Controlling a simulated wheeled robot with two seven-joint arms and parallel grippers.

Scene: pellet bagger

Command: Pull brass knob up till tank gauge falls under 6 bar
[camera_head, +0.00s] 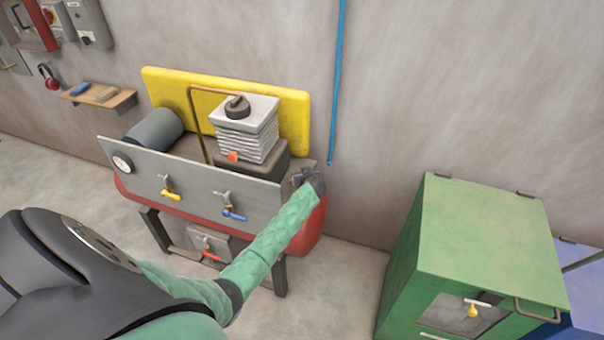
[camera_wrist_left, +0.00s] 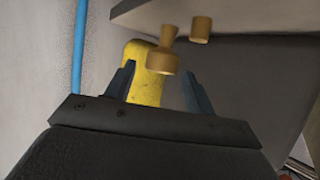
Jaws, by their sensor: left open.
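A brass knob (camera_wrist_left: 162,52) with a flared base and narrower stem shows in the left wrist view, a little beyond and between my fingertips. A shorter brass cylinder (camera_wrist_left: 200,30) is to its right. My left gripper (camera_wrist_left: 158,76) is open, with one finger on each side of the view; I see no contact with the knob. In the head view my left gripper (camera_head: 304,177) is at the right end of the red tank (camera_head: 312,228), and the knob cannot be made out there. A round gauge (camera_head: 122,161) sits on the grey panel's left end; its reading is too small to tell.
The grey panel (camera_head: 190,187) carries a yellow-handled valve (camera_head: 169,193) and a blue-handled valve (camera_head: 232,210). A yellow backboard (camera_head: 178,84) stands behind. A blue pipe (camera_head: 337,80) runs down the wall. A green cabinet (camera_head: 480,235) stands to the right, with floor between.

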